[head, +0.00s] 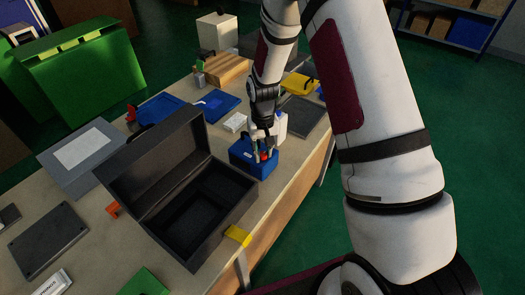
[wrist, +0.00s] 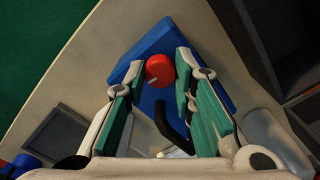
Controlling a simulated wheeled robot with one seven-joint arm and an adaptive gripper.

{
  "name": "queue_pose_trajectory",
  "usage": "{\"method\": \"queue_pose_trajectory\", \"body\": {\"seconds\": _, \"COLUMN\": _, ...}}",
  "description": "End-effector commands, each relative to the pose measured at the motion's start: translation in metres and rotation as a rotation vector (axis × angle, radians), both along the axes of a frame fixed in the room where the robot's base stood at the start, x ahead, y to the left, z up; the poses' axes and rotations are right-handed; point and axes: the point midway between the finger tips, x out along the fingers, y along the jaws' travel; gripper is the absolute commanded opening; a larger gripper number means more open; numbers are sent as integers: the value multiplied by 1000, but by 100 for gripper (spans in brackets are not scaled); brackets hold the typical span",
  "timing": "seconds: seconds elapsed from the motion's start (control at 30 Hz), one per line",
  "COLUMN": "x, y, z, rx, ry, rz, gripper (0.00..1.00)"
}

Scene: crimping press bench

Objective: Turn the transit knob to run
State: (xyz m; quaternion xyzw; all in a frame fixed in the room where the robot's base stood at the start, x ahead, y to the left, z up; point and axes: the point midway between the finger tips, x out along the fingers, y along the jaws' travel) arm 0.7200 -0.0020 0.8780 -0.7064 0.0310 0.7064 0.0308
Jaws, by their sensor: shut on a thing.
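The transit knob is a red round knob (wrist: 158,67) with a small pale pointer mark, on top of a blue block-shaped unit (wrist: 125,70). In the head view the blue unit (head: 246,163) sits near the bench's front edge, right of an open black case, and the red knob (head: 264,156) shows between the fingers. My gripper (head: 265,148) points down over the unit. In the wrist view my gripper's (wrist: 161,66) green-padded fingers stand either side of the knob, shut on it. A black curved handle (wrist: 163,118) lies between the fingers. No run label is readable.
The open black case (head: 190,187) stands close left of the blue unit. A yellow tag (head: 238,235) lies at the front edge. Blue trays (head: 214,104) and a wooden block (head: 222,70) sit farther back.

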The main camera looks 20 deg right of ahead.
Motion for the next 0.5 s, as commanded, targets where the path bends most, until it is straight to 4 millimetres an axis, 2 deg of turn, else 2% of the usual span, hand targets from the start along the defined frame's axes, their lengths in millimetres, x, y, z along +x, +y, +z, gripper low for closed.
{"method": "queue_pose_trajectory", "body": {"seconds": 0.2, "x": 1, "y": 0, "z": 0, "rx": 1, "ry": -2, "rz": 96, "gripper": 0}}
{"method": "queue_pose_trajectory", "body": {"seconds": 0.5, "x": 1, "y": 0, "z": 0, "rx": 1, "ry": -2, "rz": 144, "gripper": 0}}
